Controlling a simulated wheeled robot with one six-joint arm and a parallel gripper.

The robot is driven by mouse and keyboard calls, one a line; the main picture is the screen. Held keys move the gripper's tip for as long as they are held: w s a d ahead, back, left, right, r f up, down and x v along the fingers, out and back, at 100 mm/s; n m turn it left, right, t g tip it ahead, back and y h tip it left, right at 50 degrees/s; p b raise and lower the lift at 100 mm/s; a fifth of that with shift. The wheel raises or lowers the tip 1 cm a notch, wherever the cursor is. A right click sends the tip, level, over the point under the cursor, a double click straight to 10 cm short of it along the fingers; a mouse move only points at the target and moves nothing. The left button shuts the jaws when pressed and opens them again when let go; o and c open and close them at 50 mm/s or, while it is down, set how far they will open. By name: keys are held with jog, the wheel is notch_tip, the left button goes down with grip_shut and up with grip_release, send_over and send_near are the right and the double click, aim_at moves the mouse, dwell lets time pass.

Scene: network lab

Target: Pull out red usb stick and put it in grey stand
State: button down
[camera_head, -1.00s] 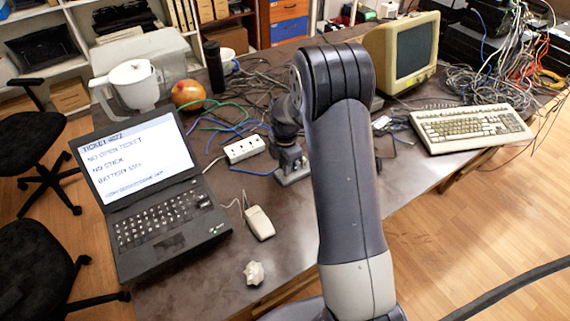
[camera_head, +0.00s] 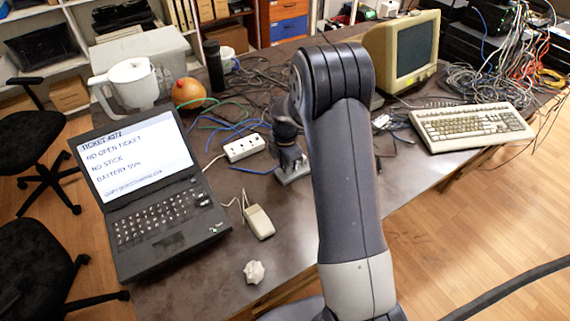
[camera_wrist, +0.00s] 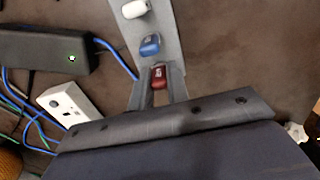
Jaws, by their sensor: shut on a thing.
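My gripper (camera_wrist: 159,84) is shut on the red usb stick (camera_wrist: 159,76) in the wrist view, one finger on each side of it. The grey stand (camera_wrist: 170,22) is a narrow strip on the desk. A white stick (camera_wrist: 135,9) and a blue stick (camera_wrist: 151,45) stand in it, in line with the red one. The red stick is at the stand's near end; I cannot tell whether it is fully seated. In the head view the stand (camera_head: 293,174) shows beneath my gripper, and my arm hides part of the area.
The laptop (camera_head: 160,215) shows "no stick" on its screen. A mouse (camera_head: 258,222), a white power strip (camera_head: 244,148) and loose cables lie left of the stand. A black box (camera_wrist: 45,50) with a green light is close by. Bare desk surrounds the stand's right side.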

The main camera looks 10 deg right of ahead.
jog(key=shift+f, duration=0.25)
jog(key=c, duration=1.3)
grip_release()
notch_tip(320, 180, up, 11)
jog(key=shift+f+b, duration=0.1)
jog(key=shift+b, duration=0.2)
notch_tip(320, 180, down, 11)
jog(key=shift+r, duration=0.1)
jog(key=shift+r+p, duration=0.25)
jog(key=shift+p, duration=0.1)
